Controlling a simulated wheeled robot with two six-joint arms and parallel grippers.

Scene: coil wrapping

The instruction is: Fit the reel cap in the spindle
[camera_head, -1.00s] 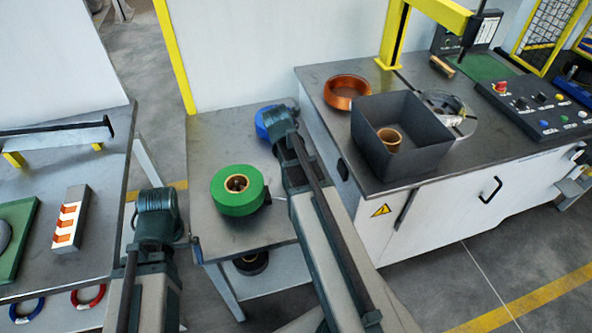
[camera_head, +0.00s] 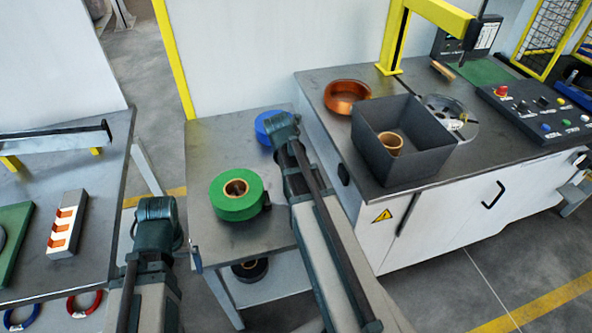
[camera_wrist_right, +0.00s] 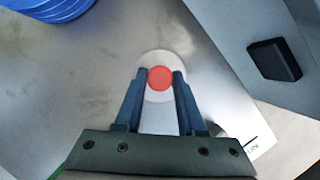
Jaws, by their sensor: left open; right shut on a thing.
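My right gripper (camera_wrist_right: 159,78) is shut on the reel cap (camera_wrist_right: 160,79), which shows a round red top between the fingertips and a pale grey disc around it. In the head view my right wrist (camera_head: 282,129) is beside the blue roll, and its fingers and the cap are hidden. My left gripper (camera_head: 157,213) is open at the left of the middle table, with its fingers barely visible. I cannot pick out the spindle for certain; a round grey plate (camera_head: 450,112) lies on the machine top, partly hidden behind a dark bin.
A green roll (camera_head: 228,204) and a blue roll (camera_head: 265,124) are on the middle table (camera_head: 212,145). The dark bin (camera_head: 425,157) holds a copper-coloured ring. A copper coil (camera_head: 347,92) and a control panel (camera_head: 540,108) are on the machine. A yellow post (camera_head: 392,45) stands behind.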

